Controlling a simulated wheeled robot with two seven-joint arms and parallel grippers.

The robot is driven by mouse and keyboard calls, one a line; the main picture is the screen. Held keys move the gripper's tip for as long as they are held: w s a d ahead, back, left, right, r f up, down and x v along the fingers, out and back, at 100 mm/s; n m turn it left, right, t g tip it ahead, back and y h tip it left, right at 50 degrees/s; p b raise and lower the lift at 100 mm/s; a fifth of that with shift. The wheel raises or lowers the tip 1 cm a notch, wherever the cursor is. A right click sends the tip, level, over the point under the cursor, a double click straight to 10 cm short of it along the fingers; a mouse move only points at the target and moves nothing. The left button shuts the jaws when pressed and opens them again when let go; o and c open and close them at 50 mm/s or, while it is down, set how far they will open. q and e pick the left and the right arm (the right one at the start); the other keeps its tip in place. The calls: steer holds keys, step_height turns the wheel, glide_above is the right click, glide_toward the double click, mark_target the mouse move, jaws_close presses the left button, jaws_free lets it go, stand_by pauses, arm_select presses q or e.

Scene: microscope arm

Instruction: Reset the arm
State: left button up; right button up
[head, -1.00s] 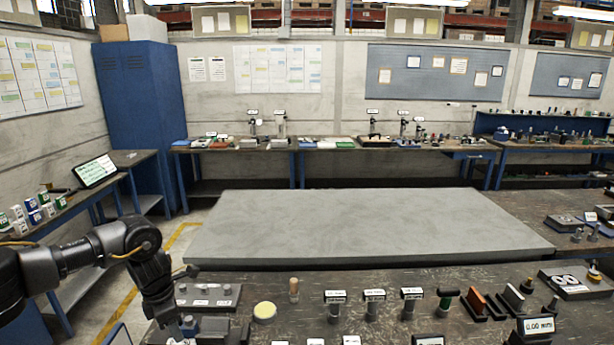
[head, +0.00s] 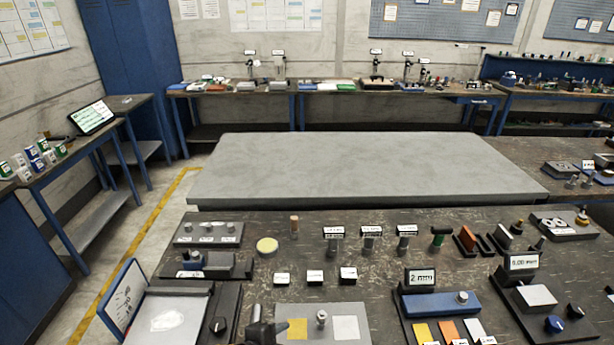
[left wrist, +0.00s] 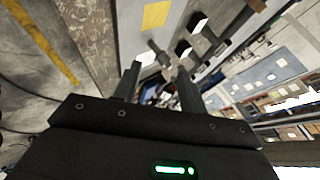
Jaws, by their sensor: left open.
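I cannot single out for sure which object is the arm of the task. A light plate (head: 322,337) at the bottom centre of the head view carries a yellow square (head: 297,328), a pale square and a short metal post (head: 321,319) between them. My left gripper (head: 268,327) shows only as dark fingertips at the bottom edge, just left of this plate. In the left wrist view the fingers of my left gripper (left wrist: 160,88) are apart, with nothing held. A short grey post (left wrist: 156,50) and the yellow square (left wrist: 155,15) lie beyond them. My right gripper is out of view.
A grey slab (head: 370,165) lies beyond the dark bench. Small labelled blocks (head: 314,277) stand behind the plate.

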arm_select(q)
steer(key=s+a+f+n+g+y, duration=0.2)
steer(key=s+a+f+n+y, duration=0.1)
steer(key=s+a+n, duration=0.65)
steer(key=s+a+f+n+g+y, duration=0.2)
steer(key=s+a+n+g+y, duration=0.1)
steer(key=s+a+n, duration=0.6)
step_height(320, 180, down, 34)
steer(key=s+m+g+b, duration=0.1)
steer(key=s+b, duration=0.2)
steer(key=b, duration=0.3)
steer(key=s+a+f+g+b, duration=0.1)
steer(key=s+a+f+b, duration=0.2)
steer(key=s+f, duration=1.2)
step_height(320, 180, down, 3)
steer(key=shift+s+r+b, duration=0.1)
steer(key=shift+s+b, duration=0.2)
steer(key=shift+b, duration=0.2)
